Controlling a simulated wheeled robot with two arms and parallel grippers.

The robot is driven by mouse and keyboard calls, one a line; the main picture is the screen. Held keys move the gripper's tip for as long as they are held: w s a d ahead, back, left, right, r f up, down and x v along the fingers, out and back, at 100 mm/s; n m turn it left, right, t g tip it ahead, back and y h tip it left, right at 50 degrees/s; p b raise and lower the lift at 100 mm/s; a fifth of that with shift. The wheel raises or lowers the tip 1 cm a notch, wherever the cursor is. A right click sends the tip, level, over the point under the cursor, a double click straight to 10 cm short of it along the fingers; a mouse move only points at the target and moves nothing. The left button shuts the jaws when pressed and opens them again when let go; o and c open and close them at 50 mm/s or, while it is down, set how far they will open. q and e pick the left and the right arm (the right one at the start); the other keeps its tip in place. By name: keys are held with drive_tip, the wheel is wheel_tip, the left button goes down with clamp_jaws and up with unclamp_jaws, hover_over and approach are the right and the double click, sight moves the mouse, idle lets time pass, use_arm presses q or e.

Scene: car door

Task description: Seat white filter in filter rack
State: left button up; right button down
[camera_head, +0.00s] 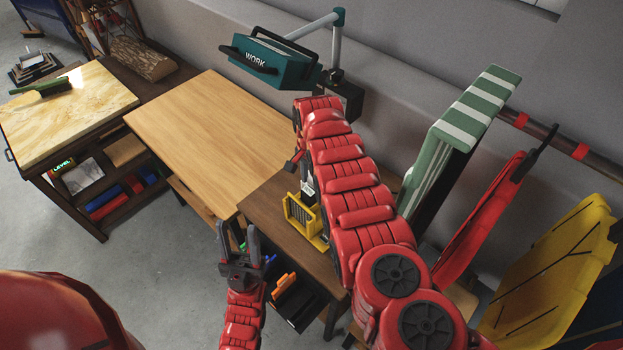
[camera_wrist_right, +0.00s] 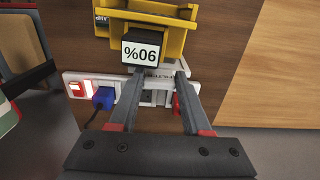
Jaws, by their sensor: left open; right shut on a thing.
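The yellow filter rack (camera_head: 300,214) stands on the dark wooden bench, partly behind my right arm. In the right wrist view the rack (camera_wrist_right: 147,38) is at the top. My right gripper (camera_wrist_right: 158,76) is shut on the white filter (camera_wrist_right: 172,73), a pale piece with lettering between its fingertips. A dark block with a white "%06" label (camera_wrist_right: 141,53) is just ahead of the fingertips, in front of the rack. Whether the filter touches the rack is unclear. My left gripper (camera_head: 239,243) is open and empty, in front of the bench's left edge.
A white power strip (camera_wrist_right: 79,88) with a lit red switch and a blue plug (camera_wrist_right: 103,98) lies below the rack in the wrist view. A teal WORK box (camera_head: 270,62) hangs over the bench. The light wooden tabletop (camera_head: 205,135) is clear. Green-striped and yellow panels stand right.

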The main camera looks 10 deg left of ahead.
drive_tip(key=shift+c, duration=1.8)
unclamp_jaws()
drive_tip(key=shift+f, duration=0.1)
